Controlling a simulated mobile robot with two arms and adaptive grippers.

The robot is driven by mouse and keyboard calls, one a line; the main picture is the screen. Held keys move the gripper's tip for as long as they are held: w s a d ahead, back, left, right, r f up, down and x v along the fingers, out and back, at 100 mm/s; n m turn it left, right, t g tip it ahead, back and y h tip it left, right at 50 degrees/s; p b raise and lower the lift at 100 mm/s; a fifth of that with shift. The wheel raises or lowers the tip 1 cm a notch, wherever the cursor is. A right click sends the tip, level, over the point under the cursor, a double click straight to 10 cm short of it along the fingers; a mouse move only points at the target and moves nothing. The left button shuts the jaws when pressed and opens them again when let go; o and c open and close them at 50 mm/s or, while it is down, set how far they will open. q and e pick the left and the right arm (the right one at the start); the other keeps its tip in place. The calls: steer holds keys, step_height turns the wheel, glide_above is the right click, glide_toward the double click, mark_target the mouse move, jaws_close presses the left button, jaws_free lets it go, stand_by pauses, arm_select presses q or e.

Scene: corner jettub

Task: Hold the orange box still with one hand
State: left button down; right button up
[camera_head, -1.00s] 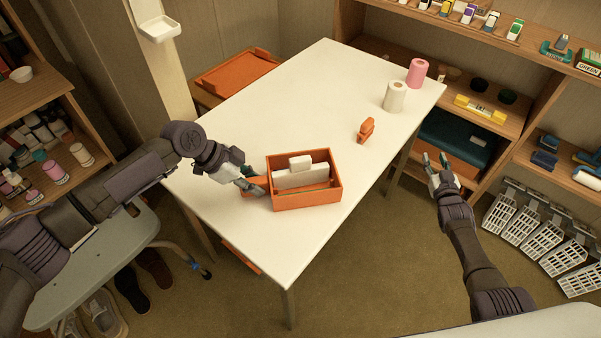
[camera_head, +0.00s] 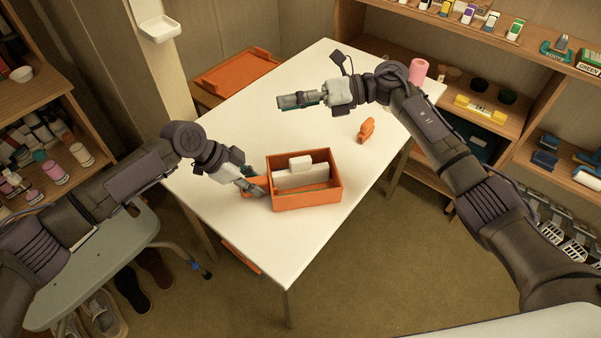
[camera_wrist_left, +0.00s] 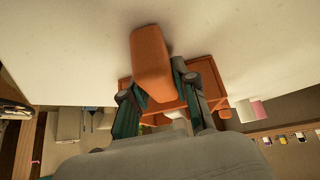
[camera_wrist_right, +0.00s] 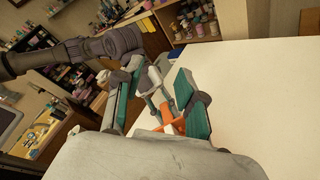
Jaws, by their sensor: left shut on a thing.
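The orange box (camera_head: 307,200) stands on the white table (camera_head: 245,240), open at the top, with white blocks (camera_head: 301,175) inside. My left gripper (camera_head: 255,186) is at its left end, shut on an orange handle-like piece (camera_wrist_left: 152,65). The left wrist view shows this piece between the fingers, with the box (camera_wrist_left: 205,70) behind it; the exact join is hidden. My right gripper (camera_head: 282,102) is above the table, behind the box, pointing left. In the right wrist view its fingers (camera_wrist_right: 157,105) are apart and empty, with the box showing beyond them.
An orange clip-like object (camera_head: 366,130) stands on the table right of the box. A pink roll (camera_head: 417,72) is at the far right corner, partly behind my right arm. Shelves line the right side. The table's front is clear.

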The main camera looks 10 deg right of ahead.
mark_target(302, 157)
steer(key=s+d+f+n+h, duration=0.1)
steer(key=n+h, duration=0.2)
steer(key=s+f+n+g+h, duration=0.1)
steer(key=s+f+n+h, duration=0.1)
steer(key=n+h, duration=0.2)
steer(key=s+d+f+n+g+h, duration=0.1)
steer(key=f+n+h, duration=0.1)
steer(key=n+h, duration=0.1)
steer(key=shift+s+d+f+n+h, duration=0.25)
steer(key=shift+s+d+n+h, duration=0.05)
steer(key=shift+h, duration=0.4)
steer(key=shift+d+f+n+h, duration=0.15)
steer(key=shift+d+n+h, duration=0.15)
steer(key=shift+d+h, duration=0.25)
steer(key=shift+x, duration=3.95)
steer(key=shift+w, duration=0.1)
steer(key=shift+c, duration=0.2)
jaws_close()
steer(key=shift+r, duration=5)
